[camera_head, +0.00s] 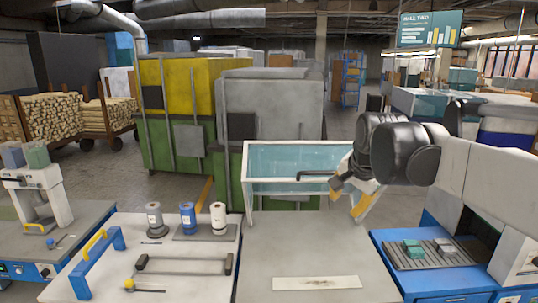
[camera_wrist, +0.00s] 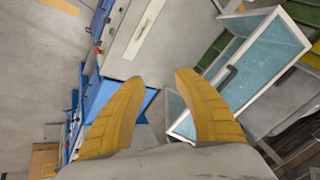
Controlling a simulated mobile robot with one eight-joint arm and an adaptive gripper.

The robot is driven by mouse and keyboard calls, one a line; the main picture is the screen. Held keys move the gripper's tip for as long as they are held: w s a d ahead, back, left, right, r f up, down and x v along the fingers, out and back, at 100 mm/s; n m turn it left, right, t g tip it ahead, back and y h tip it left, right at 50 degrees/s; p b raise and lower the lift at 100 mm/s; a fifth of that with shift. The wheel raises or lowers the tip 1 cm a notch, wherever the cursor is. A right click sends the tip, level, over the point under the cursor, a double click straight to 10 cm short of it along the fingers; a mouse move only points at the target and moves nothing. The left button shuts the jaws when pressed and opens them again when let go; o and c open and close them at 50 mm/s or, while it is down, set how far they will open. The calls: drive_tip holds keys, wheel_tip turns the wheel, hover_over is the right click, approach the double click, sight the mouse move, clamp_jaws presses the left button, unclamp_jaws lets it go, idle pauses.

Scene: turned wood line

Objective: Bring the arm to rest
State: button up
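My gripper (camera_head: 352,196) is raised above the right part of the grey bench, in front of the glazed screen's right end. Its yellow fingers point down. In the wrist view my gripper (camera_wrist: 155,90) shows its two yellow fingers spread apart with nothing between them. My dark arm comes in from the right in the head view and covers part of the background.
A white-framed glazed screen (camera_head: 290,160) stands at the bench's back. The middle bench top (camera_head: 310,245) holds a pale strip (camera_head: 316,283). Right, a blue cabinet (camera_head: 415,285) bears a dark ribbed tray (camera_head: 440,262).

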drive_tip(key=s+f+n+t+b, duration=0.1)
drive_tip(key=s+f+n+b, duration=0.8)
drive_tip(key=s+f, duration=1.6)
drive_tip(key=shift+s+a+b, duration=0.15)
drive_tip(key=shift+a+b, duration=0.2)
drive_tip(key=shift+b, duration=0.35)
